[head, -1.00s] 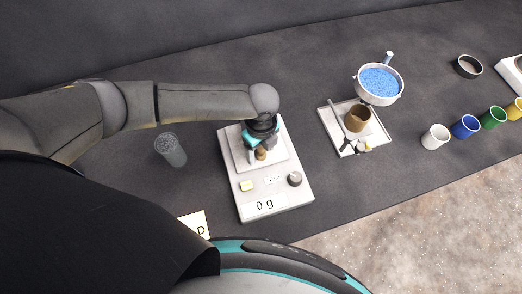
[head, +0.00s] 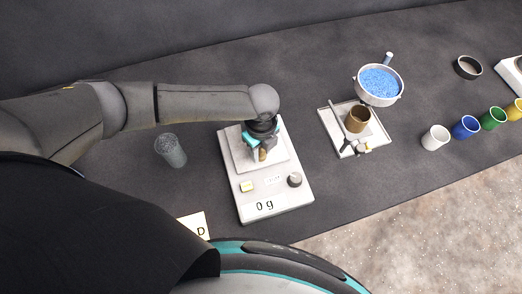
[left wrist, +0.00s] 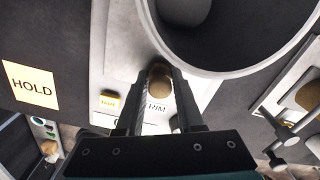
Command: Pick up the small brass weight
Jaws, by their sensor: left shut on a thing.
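The small brass weight (head: 263,156) is at the white pan of the electronic scale (head: 278,209). My left gripper (head: 260,151) is above the pan, pointing down, and shut on the weight. In the left wrist view the round top of the brass weight (left wrist: 160,86) shows between the two dark fingers (left wrist: 160,80). The scale's display reads 0 g. I cannot tell whether the weight touches the pan. My right gripper is not in view.
A card (head: 194,225) lies near the front edge.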

